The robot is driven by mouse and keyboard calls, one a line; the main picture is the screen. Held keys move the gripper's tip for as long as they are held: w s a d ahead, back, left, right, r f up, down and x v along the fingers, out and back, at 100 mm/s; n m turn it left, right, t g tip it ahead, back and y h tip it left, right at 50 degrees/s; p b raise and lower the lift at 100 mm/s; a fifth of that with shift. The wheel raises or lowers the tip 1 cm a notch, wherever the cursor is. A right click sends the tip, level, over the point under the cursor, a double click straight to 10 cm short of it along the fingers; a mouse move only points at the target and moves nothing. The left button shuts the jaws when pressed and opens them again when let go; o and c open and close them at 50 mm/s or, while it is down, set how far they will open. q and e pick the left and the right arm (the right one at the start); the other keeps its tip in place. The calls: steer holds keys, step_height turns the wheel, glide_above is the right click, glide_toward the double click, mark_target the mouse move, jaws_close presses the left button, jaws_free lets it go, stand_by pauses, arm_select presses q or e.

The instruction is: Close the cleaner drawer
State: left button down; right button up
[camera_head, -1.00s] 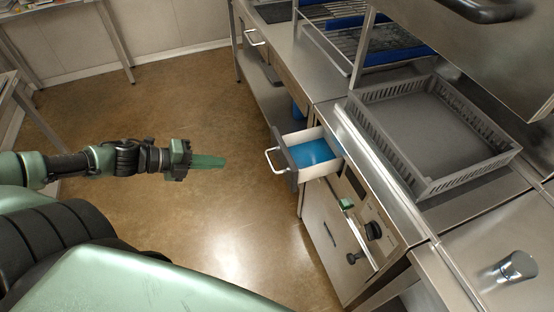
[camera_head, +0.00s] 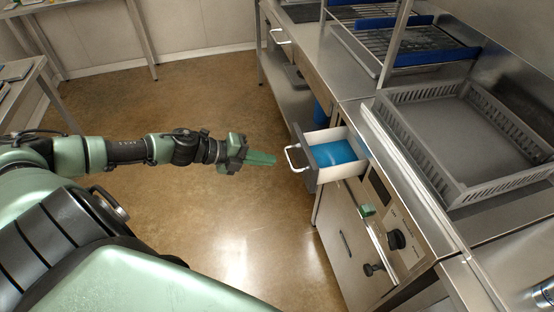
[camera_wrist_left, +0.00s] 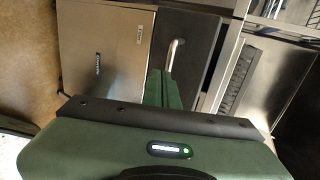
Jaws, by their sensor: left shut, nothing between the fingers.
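The cleaner drawer (camera_head: 309,164) stands open, pulled out to the left from the steel unit under the counter. It has a dark front, a pale handle (camera_head: 293,158), white sides and blue contents (camera_head: 332,153). My left gripper (camera_head: 272,159) is shut and empty, just left of the handle and pointing at the drawer front, with a small gap seen from the head. In the left wrist view the shut fingers (camera_wrist_left: 163,88) point toward the dark drawer front (camera_wrist_left: 190,45), and the handle (camera_wrist_left: 174,55) shows just beyond their tips. My right gripper is not in view.
A grey dish rack (camera_head: 450,140) sits on the counter right of the drawer. Open brown floor (camera_head: 200,95) lies left of the unit.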

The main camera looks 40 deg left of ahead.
arm_select(q)
steer(key=shift+w+d+f+p, duration=0.15)
steer(key=shift+w+d+p, duration=0.05)
steer(key=shift+w+d, duration=0.4)
steer(key=shift+w+d+f+p, duration=0.2)
steer(key=shift+w+d, duration=0.3)
steer(key=shift+w, duration=0.2)
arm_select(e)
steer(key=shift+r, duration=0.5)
